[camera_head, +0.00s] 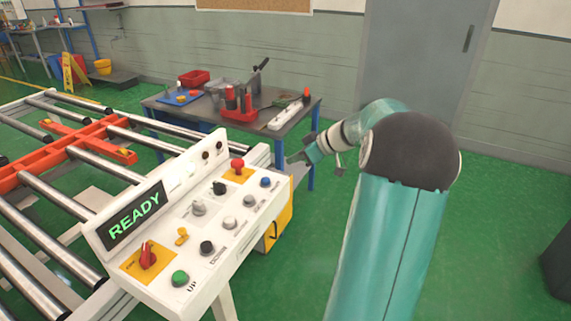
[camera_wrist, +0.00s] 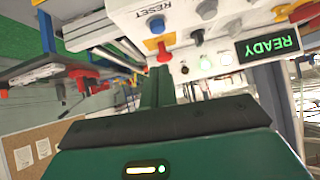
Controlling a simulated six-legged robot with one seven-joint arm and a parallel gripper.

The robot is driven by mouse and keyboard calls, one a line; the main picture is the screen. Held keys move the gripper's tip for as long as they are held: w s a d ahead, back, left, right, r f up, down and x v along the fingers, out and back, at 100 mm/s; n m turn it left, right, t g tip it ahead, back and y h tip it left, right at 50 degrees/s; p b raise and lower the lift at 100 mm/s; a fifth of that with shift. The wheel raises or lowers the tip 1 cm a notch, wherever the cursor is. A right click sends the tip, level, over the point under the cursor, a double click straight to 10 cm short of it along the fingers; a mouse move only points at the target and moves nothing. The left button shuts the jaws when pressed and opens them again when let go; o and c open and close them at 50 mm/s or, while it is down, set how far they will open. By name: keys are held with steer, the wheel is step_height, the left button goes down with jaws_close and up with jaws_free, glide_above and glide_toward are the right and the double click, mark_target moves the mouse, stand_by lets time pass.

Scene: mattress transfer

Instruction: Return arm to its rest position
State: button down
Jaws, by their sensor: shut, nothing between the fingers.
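My teal arm reaches out from the lower right in the head view, bent at a dark elbow. My gripper (camera_head: 294,158) is small at its end, just right of the control panel's far corner. It is held in the air and looks apart from the panel. In the wrist view, which is upside down, my gripper (camera_wrist: 157,76) is shut and empty, pointing toward the panel's red mushroom button. The white control panel (camera_head: 188,232) has a lit READY display (camera_head: 135,215); it also shows in the wrist view (camera_wrist: 208,35).
A roller conveyor (camera_head: 50,262) with an orange frame lies left. A work table (camera_head: 290,118) with tools and a red caddy (camera_head: 238,112) stands behind the gripper. A grey door (camera_head: 425,60) is at the back. Green floor is clear at right, except a dark object (camera_head: 557,258) at the edge.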

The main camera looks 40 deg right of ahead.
steer(key=shift+s+d+r, duration=0.15)
steer(key=shift+s+r, duration=0.05)
steer(key=shift+s, duration=0.05)
stand_by(0.3)
steer(key=s+a+r+g+h, duration=0.1)
steer(key=a+r+g, duration=0.1)
steer(key=a, duration=1)
steer(key=s+a+r+g, duration=0.1)
steer(key=a+r+g, duration=0.15)
steer(key=a, duration=0.95)
steer(key=s+a+m+h, duration=0.3)
steer(key=s+a, duration=1.2)
steer(key=s, duration=0.1)
steer(key=shift+s+a+m, duration=0.3)
steer(key=shift+a+m, duration=0.1)
steer(key=shift+t, duration=0.25)
